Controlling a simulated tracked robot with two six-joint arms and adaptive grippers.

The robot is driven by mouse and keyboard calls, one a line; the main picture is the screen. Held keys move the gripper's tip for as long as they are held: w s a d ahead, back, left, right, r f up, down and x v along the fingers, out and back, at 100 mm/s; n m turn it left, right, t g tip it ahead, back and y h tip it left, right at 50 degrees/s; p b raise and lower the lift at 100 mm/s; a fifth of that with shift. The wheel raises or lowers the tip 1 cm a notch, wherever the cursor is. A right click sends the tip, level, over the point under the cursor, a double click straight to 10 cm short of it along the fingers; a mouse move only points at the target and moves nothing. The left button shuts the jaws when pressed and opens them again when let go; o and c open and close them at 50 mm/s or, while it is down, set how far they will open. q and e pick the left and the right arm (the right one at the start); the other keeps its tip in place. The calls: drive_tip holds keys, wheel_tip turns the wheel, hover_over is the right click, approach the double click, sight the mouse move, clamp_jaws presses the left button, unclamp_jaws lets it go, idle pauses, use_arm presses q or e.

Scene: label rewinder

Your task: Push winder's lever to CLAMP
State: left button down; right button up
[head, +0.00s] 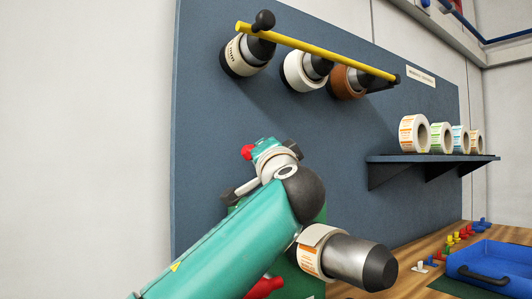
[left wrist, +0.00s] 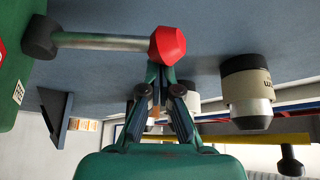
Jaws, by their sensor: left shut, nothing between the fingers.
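In the left wrist view the lever is a silver rod with a faceted red knob (left wrist: 167,45) on its free end and a black hub (left wrist: 40,37) beside the green winder (left wrist: 14,75). My left gripper (left wrist: 156,72) is shut and empty, its fingertips right at the knob; I cannot tell whether they touch it. In the head view my left arm covers much of the winder, and I cannot clearly make out the lever there. A label roll (head: 312,250) sits on the winder's grey, black-ended spindle (head: 355,260). My right gripper is out of view.
A blue panel (head: 330,150) stands behind. Several rolls hang under a yellow bar (head: 315,50), one close by in the left wrist view (left wrist: 246,90). A shelf (head: 430,158) with several label rolls is at right. A blue tray (head: 490,262) lies on the wooden table.

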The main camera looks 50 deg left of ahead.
use_arm(q)
drive_tip(key=shift+s+a, duration=0.15)
drive_tip(key=v, duration=1.2)
idle(0.5)
